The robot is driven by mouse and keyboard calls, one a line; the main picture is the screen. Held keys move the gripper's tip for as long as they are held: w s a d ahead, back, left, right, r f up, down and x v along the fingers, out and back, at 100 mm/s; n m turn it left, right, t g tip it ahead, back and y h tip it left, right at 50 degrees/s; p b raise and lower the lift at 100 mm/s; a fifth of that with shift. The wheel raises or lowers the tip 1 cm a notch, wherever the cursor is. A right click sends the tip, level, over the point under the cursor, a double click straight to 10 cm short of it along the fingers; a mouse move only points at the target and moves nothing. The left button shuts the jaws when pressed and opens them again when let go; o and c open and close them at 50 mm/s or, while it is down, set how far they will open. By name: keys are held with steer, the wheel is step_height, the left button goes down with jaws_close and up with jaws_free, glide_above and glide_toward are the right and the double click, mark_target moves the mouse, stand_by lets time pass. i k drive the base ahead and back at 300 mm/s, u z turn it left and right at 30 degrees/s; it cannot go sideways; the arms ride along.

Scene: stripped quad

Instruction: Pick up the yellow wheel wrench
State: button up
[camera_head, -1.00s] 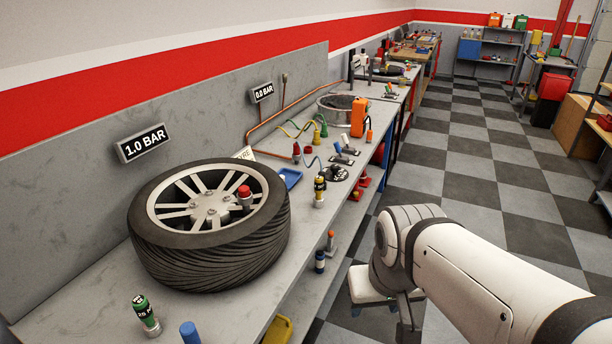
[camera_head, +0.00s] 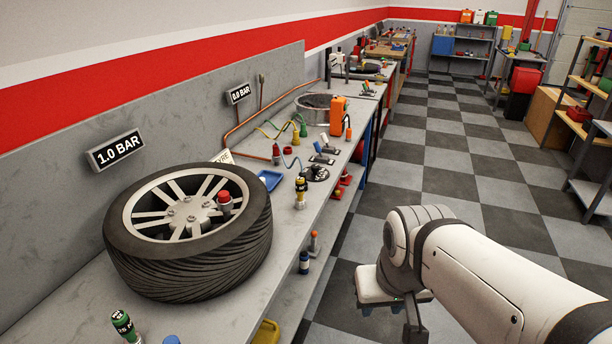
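I cannot make out a wheel wrench for certain in this view. A yellow piece (camera_head: 266,333) shows at the bottom edge, beside the front of the bench, but it is cut off and I cannot tell what it is. My gripper (camera_head: 385,305) hangs at the end of my white arm over the checkered floor, right of the bench.
A large tyre on a silver rim (camera_head: 190,235) lies on the grey bench (camera_head: 60,318), with a red-topped item (camera_head: 225,203) on it. A blue tray (camera_head: 270,180) and an orange canister (camera_head: 337,115) stand farther back. Checkered floor (camera_head: 470,190) is open right of the bench.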

mark_target(300, 201)
steer(key=z, duration=1.45)
steer(key=i, duration=2.35)
steer(key=u, duration=1.05)
steer(key=k, duration=0.1)
steer(key=u, duration=2.45)
steer(key=i, duration=1)
steer(key=u, duration=0.05)
